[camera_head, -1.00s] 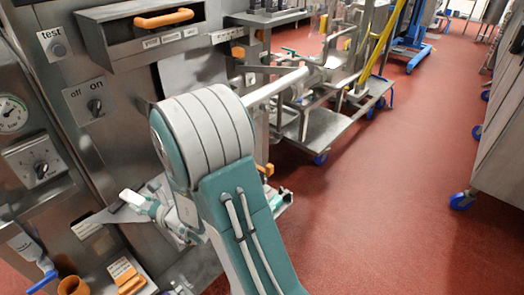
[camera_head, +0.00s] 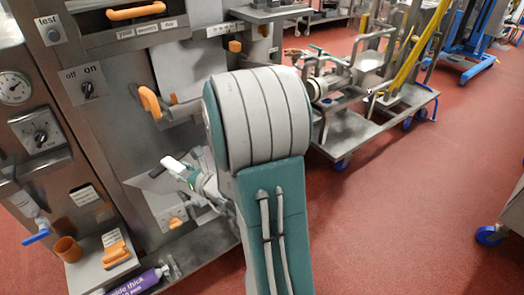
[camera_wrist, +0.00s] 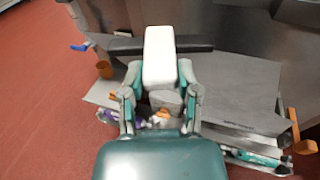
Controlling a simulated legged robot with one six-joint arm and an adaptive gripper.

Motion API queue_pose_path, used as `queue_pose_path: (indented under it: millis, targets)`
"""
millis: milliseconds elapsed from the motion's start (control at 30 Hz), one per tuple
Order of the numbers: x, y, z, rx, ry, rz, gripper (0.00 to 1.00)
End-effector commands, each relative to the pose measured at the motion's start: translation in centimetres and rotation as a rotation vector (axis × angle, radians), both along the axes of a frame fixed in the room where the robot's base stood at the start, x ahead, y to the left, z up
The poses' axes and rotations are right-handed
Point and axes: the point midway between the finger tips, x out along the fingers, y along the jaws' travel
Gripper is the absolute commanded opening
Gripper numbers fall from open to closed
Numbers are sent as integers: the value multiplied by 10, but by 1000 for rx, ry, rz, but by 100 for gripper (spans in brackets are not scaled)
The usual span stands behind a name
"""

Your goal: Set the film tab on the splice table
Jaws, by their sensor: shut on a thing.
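A white, rounded block, which looks like the film tab (camera_wrist: 159,50), is held between the two fingers of my gripper (camera_wrist: 160,72) in the wrist view. It points away from the palm. In the head view the white tab (camera_head: 172,163) shows at the tip of my gripper (camera_head: 187,171), in front of the machine's steel face. A flat grey metal plate (camera_wrist: 238,95), perhaps the splice table, lies to the right of the tab in the wrist view. A dark bar (camera_wrist: 120,46) passes behind the tab. I cannot tell whether the tab touches anything.
An orange handle (camera_head: 150,101) sticks out from the machine.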

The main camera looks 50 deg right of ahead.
Motion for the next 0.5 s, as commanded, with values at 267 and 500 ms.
queue_pose_path:
  millis: [267, 500]
  targets:
    - [-70, -112, 21, 4, 23, -183, 11]
    - [-128, -160, 33, -2, 55, -302, 11]
